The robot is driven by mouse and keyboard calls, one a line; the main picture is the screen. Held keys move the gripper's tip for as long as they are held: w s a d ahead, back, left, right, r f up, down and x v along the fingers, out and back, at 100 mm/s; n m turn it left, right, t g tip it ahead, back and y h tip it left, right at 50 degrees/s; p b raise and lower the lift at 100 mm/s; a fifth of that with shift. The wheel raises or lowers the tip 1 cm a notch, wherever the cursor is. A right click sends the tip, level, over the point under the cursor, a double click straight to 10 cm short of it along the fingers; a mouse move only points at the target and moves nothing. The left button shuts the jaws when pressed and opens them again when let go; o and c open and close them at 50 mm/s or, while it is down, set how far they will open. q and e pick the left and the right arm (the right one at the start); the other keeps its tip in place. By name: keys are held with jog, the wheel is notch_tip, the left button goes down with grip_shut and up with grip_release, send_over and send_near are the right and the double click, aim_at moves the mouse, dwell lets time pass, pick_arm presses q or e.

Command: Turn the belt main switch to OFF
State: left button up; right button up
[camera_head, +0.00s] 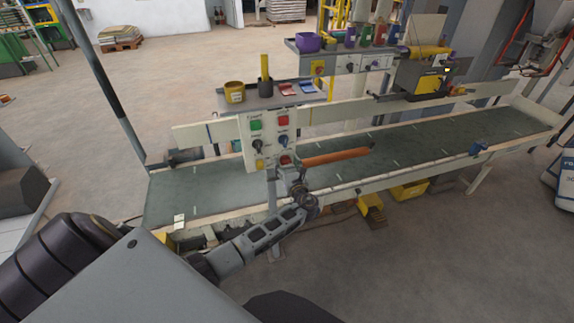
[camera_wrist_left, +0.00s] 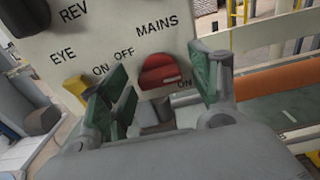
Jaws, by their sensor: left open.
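The belt main switch is a red rotary knob (camera_wrist_left: 160,70) on the pale control panel (camera_wrist_left: 100,35), under the word MAINS. OFF is printed to its upper left and ON to its lower right in the left wrist view. I cannot tell clearly which mark it points to. In the head view the knob (camera_head: 285,160) is low on the panel (camera_head: 257,150). My left gripper (camera_wrist_left: 165,82) is open, with green-padded fingers on either side of the knob; contact is not clear. In the head view the left gripper (camera_head: 284,172) is just below the knob. My right gripper is not in view.
Other buttons and knobs, including a yellow one (camera_head: 259,163), are close by on the panel. A tray (camera_head: 283,103) with cups tops the panel. The green conveyor belt (camera_head: 425,139) runs behind, and an orange roller (camera_head: 336,157) extends right of the gripper.

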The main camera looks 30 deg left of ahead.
pick_arm(q)
jog(key=shift+c, duration=0.3)
jog(key=c, duration=0.9)
jog(key=shift+c, duration=0.2)
